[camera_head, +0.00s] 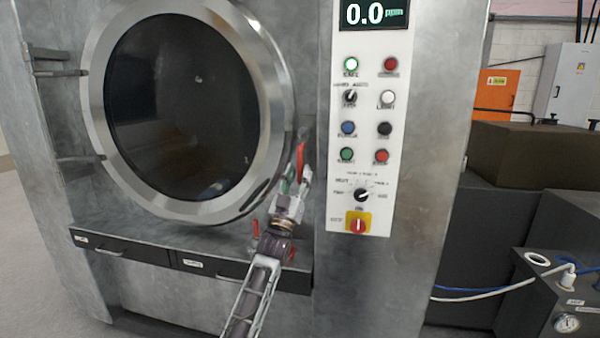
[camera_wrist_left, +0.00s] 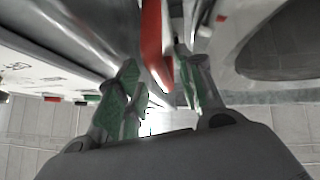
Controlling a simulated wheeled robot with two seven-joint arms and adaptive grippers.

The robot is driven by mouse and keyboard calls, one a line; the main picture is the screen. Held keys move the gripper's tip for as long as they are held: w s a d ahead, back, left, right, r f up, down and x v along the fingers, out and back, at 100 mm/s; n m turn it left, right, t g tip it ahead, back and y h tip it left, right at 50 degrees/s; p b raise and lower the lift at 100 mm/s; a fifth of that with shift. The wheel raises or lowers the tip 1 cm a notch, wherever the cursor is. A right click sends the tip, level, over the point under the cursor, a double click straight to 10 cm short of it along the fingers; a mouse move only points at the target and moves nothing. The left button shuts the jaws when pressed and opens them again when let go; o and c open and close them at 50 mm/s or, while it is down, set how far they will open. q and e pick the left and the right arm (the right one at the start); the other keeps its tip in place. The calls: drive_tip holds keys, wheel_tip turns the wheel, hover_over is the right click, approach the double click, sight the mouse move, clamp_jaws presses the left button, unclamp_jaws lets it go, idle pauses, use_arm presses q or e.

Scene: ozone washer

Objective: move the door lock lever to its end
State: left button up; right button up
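The door lock lever (camera_head: 300,162) is a red handle at the lower right of the round door's rim, standing roughly upright. It also shows in the left wrist view (camera_wrist_left: 152,45), reaching down between the fingers. My left gripper (camera_head: 291,187) is at the lever's lower part in the head view. In the left wrist view my left gripper (camera_wrist_left: 160,88) has its green-padded fingers apart, one on each side of the lever. The lever's tip is nearer the right-hand finger; I cannot tell whether they touch. My right gripper is in neither view.
The round door (camera_head: 182,108) with its metal rim looks closed. A control panel (camera_head: 372,130) with buttons and a display is right of the lever. Drawers (camera_head: 121,246) lie below the door. A dark unit with a gauge (camera_head: 567,323) stands at lower right.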

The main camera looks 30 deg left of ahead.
use_arm(q)
drive_tip(key=v, duration=0.9)
drive_tip(key=shift+s+f, duration=0.2)
drive_tip(key=shift+s, duration=0.1)
idle(0.7)
